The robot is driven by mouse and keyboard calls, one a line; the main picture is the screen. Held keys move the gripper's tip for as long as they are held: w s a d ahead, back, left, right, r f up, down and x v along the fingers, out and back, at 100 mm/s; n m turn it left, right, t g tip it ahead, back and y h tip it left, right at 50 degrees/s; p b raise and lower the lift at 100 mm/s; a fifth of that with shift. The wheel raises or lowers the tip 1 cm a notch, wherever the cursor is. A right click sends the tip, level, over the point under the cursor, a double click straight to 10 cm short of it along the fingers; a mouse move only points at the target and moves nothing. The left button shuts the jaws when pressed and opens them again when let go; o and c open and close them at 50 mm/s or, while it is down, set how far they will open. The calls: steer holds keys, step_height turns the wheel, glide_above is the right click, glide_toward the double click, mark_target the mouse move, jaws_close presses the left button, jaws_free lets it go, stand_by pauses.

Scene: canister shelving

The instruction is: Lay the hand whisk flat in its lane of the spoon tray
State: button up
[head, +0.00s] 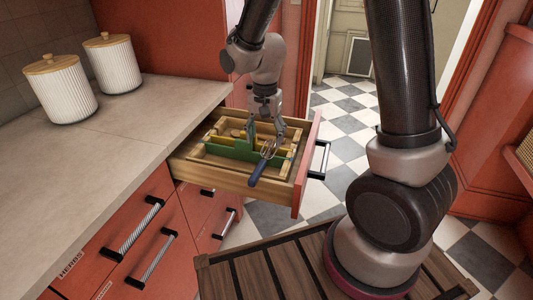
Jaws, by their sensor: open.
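The hand whisk has a blue handle (257,173) and a grey wire head (268,148). It is at the spoon tray (209,158), a wooden tray inside the open drawer. Its head is among the tray's lanes, and its handle points toward the near side, over the near part of the tray. I cannot tell whether it lies flat or tilted on an edge. A green divider (229,151) and a yellow strip show in the tray. My gripper (265,127) is open, above the tray near the whisk's head, with its fingers apart. The lane floor beneath is partly hidden.
The red-fronted drawer (310,160) is pulled out, with a dark handle (320,160). A pale counter (130,130) runs along the left, bearing two white ribbed canisters (62,90) (113,63) with wooden lids. Checkered floor lies open beyond the drawer.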

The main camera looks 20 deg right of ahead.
mark_target(267, 147)
steer(key=f, duration=0.4)
steer(key=shift+s+d+f, duration=0.15)
steer(key=shift+s+d, duration=0.05)
steer(key=shift+d, duration=0.05)
steer(key=c, duration=1.1)
